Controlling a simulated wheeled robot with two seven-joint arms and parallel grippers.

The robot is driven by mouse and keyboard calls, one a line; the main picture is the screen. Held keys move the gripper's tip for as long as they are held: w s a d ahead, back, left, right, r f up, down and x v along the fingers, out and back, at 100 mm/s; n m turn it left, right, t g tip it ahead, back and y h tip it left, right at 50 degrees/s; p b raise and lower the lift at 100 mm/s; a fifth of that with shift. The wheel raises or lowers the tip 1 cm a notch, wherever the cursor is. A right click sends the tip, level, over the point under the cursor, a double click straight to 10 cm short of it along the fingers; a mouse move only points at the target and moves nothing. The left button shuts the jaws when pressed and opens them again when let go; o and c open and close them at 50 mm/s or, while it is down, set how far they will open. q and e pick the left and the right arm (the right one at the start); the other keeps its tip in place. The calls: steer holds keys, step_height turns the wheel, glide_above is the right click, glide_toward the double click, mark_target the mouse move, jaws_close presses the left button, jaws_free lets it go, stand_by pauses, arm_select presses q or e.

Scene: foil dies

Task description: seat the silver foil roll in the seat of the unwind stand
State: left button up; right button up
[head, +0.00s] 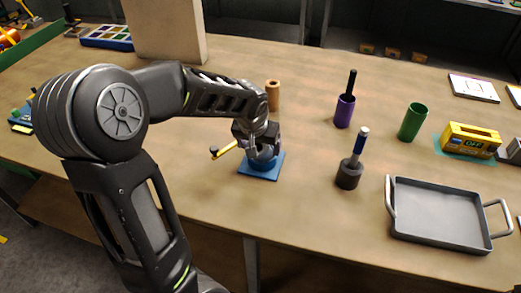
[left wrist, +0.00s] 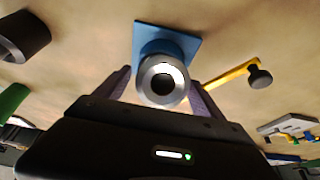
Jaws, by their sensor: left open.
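The blue unwind stand (head: 259,175) is on the table near its front edge, under my left gripper (head: 262,148). In the left wrist view, the silver foil roll (left wrist: 163,82) shows end-on with its round core hole, in line with the stand's blue round seat and square base (left wrist: 147,30). My left gripper, also in the left wrist view (left wrist: 160,88), is open, with one finger on each side of the roll. How deep the roll sits in the seat is hidden. In the head view, the gripper mostly covers the roll. My right gripper is not in view.
A yellow bar with a black knob (head: 226,149) sticks out left of the stand. A tan cylinder (head: 273,95) stands behind. To the right are a dark weighted post with blue top (head: 348,175), a purple cup (head: 344,112), a green cup (head: 412,122) and a grey tray (head: 440,181).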

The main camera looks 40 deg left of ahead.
arm_select(q)
steer(key=shift+c, duration=0.3)
jaws_close()
stand_by(0.6)
steer(key=shift+r, duration=0.1)
step_height(320, 180, up, 10)
steer(key=shift+f+b, duration=0.1)
steer(key=shift+b, duration=0.4)
stand_by(0.4)
